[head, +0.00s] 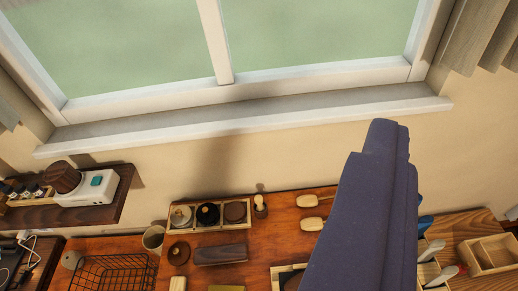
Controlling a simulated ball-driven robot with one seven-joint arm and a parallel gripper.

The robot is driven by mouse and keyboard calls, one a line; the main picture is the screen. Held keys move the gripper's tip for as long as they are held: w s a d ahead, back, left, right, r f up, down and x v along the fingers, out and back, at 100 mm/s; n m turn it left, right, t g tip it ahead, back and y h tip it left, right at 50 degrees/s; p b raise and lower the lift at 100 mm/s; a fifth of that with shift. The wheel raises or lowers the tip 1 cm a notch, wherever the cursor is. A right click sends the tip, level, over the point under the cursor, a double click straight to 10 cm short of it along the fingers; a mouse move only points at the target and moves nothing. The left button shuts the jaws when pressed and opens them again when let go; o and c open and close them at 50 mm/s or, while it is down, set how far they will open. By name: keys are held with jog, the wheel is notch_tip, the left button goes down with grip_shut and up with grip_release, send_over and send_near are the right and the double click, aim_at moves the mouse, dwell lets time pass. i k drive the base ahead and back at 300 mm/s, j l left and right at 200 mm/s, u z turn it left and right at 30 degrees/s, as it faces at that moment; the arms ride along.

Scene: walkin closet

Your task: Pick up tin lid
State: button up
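No thing is clearly recognisable as the tin lid. Several small round pieces sit on the orange-brown wooden tabletop (287,237). A wooden tray (209,228) holds a pale round piece with a knob (181,216), a black round piece (208,214) and a brown round piece (235,212). A dark brown round piece (178,254) lies in front of the tray; any of these may be a lid, but they are too small to tell. My gripper's fingers do not show.
A large blue-grey shape (360,220) rises at right of centre and hides part of the tabletop; I cannot tell what it is. A black wire basket (112,272) stands at lower left. A dark shelf (72,212) holds a white device (93,190). Brushes (316,201) lie behind.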

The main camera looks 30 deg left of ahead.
aim_at(179, 254)
jog(key=u, duration=0.95)
jog(key=k+l+u, duration=0.1)
jog(key=k+u, duration=0.2)
jog(key=k+l+u, duration=0.1)
jog(key=u, duration=0.15)
jog(key=z, duration=0.45)
jog(key=k, duration=0.05)
